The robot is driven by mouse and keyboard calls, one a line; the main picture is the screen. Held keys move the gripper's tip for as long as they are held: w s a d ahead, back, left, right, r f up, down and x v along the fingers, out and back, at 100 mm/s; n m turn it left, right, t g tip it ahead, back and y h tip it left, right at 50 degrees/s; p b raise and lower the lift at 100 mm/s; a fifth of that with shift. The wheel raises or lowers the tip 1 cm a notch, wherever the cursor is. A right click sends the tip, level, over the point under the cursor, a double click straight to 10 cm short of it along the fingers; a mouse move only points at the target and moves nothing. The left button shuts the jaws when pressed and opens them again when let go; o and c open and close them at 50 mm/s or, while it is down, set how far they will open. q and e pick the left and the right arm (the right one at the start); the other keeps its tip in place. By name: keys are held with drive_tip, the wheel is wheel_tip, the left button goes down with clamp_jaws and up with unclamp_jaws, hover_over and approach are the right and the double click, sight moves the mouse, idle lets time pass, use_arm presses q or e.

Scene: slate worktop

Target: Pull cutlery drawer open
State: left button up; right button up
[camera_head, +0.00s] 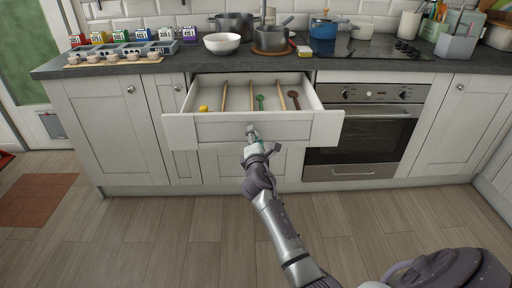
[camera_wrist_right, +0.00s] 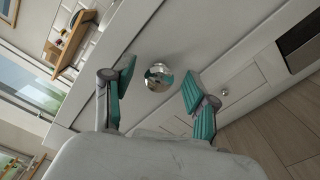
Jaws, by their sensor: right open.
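The cutlery drawer (camera_head: 212,131) is pulled out from under the worktop in the head view. Inside are wooden dividers, a yellow item (camera_head: 204,108), a green utensil (camera_head: 260,103) and a brown wooden spoon (camera_head: 294,99). My right gripper (camera_head: 251,132) is at the middle of the drawer front. In the right wrist view its teal fingers are spread apart, and the round metal knob (camera_wrist_right: 159,77) shows between and beyond them, with gaps on both sides. My left gripper is in neither view.
The oven (camera_head: 362,135) is right of the drawer, under a hob. A white bowl (camera_head: 222,43), pots (camera_head: 270,38) and coloured boxes (camera_head: 112,53) stand on the worktop (camera_head: 400,67). The wooden floor (camera_head: 130,235) in front is clear apart from my arm.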

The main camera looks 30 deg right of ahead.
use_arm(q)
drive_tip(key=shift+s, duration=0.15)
use_arm(e)
drive_tip(key=v, duration=1.1)
drive_tip(key=shift+s, duration=0.2)
